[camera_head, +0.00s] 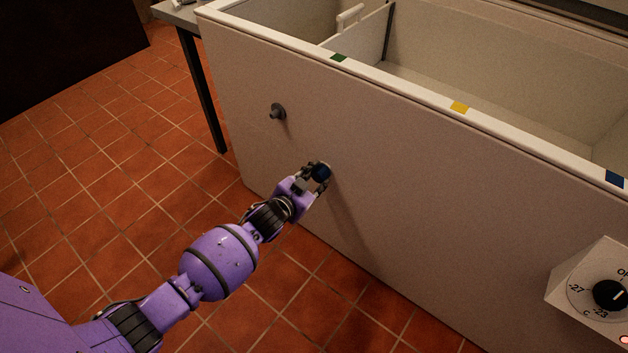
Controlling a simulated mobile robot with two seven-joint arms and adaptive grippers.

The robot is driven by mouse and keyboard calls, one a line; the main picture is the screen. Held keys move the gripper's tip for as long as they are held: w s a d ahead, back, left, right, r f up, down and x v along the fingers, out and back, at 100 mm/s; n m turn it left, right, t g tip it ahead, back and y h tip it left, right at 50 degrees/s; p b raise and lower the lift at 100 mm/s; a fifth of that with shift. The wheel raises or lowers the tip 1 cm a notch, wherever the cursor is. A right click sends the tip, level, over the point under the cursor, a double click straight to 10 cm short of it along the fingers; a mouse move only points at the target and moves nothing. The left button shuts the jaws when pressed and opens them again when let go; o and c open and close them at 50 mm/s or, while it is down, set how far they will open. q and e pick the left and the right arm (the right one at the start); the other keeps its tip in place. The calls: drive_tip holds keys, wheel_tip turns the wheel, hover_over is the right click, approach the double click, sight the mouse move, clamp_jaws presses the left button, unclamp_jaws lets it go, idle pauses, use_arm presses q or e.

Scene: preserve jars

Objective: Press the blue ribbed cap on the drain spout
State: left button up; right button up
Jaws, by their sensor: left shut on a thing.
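The blue ribbed cap (321,171) is dark blue and sits between the fingertips of my left gripper (314,177). My left gripper is shut on it, and its fingers cover part of the cap. I cannot tell how far the cap is from the wall. My right gripper is not in view.
The open white chest (420,200) has a rim with green, yellow and blue marks. A temperature dial (609,294) on a box protrudes from its front at the lower right. A table leg (203,95) stands left of the chest. The tiled floor (110,170) is clear.

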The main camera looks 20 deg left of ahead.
use_arm(q)
drive_tip(key=shift+w, duration=0.1)
drive_tip(key=o, duration=0.9)
drive_tip(key=shift+o, duration=0.7)
drive_tip(key=v, duration=1.2)
drive_tip(key=shift+d+f, duration=0.1)
